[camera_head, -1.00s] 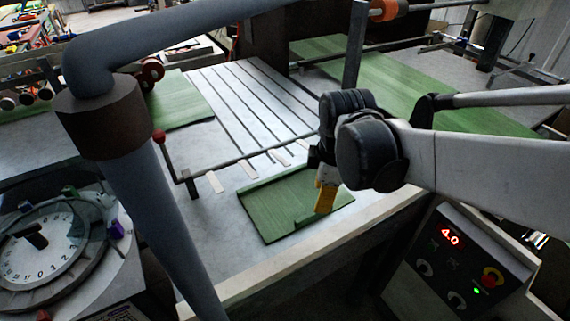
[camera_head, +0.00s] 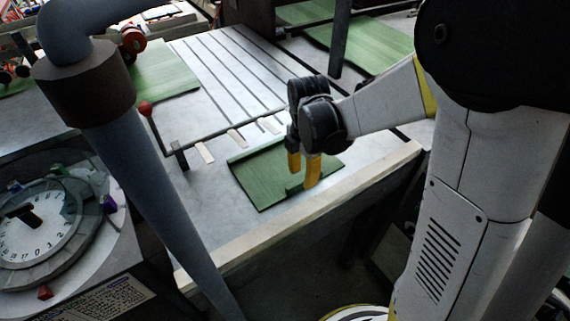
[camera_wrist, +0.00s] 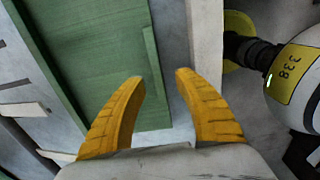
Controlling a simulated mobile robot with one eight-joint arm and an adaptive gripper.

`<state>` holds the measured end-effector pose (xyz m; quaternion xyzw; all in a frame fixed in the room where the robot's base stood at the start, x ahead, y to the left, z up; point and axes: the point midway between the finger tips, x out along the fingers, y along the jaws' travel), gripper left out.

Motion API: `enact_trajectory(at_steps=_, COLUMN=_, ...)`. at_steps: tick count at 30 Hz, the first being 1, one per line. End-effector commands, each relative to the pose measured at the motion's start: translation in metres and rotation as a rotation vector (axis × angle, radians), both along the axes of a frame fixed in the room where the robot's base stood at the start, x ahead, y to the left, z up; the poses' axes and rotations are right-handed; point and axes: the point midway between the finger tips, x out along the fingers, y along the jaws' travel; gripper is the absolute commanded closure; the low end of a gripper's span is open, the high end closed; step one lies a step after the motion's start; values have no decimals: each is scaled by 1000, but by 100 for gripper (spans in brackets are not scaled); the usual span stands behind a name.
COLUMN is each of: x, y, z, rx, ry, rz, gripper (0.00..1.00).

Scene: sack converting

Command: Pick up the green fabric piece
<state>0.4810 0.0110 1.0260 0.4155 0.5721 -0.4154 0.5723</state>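The green fabric piece (camera_head: 260,182) lies flat on the grey table near its front edge, with raised or folded strips along its borders. My gripper (camera_head: 302,178) is over its right front part, with two yellow fingers pointing down, spread and empty. In the wrist view, the green fabric piece (camera_wrist: 95,40) fills the upper left. My gripper (camera_wrist: 160,77) shows there with its fingers on either side of the fabric's right border strip. The left finger hides part of the fabric, and the right finger is over bare table. I cannot tell whether the fingertips touch anything.
A bar with a red knob (camera_head: 145,108) crosses the table behind the fabric. Another green sheet (camera_head: 165,78) lies at back left, and a long green strip (camera_head: 375,45) at back right. A dial (camera_head: 35,232) stands at left. The pale table edge (camera_head: 300,225) runs along the front.

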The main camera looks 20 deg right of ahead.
Motion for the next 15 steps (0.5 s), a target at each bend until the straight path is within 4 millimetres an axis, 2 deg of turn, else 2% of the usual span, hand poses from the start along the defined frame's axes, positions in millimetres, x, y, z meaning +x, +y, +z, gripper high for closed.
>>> enact_trajectory(at_steps=3, x=3, y=1, z=-24, rx=0, ry=0, rz=0, gripper=62)
enact_trajectory(at_steps=6, x=3, y=1, z=-35, rx=0, ry=0, rz=0, gripper=62)
enact_trajectory(at_steps=13, x=3, y=1, z=-35, rx=0, ry=0, rz=-1, gripper=62)
enact_trajectory(at_steps=14, x=3, y=1, z=-35, rx=0, ry=0, rz=-1, gripper=69)
enact_trajectory(at_steps=15, x=3, y=1, z=-35, rx=0, ry=0, rz=-1, gripper=82)
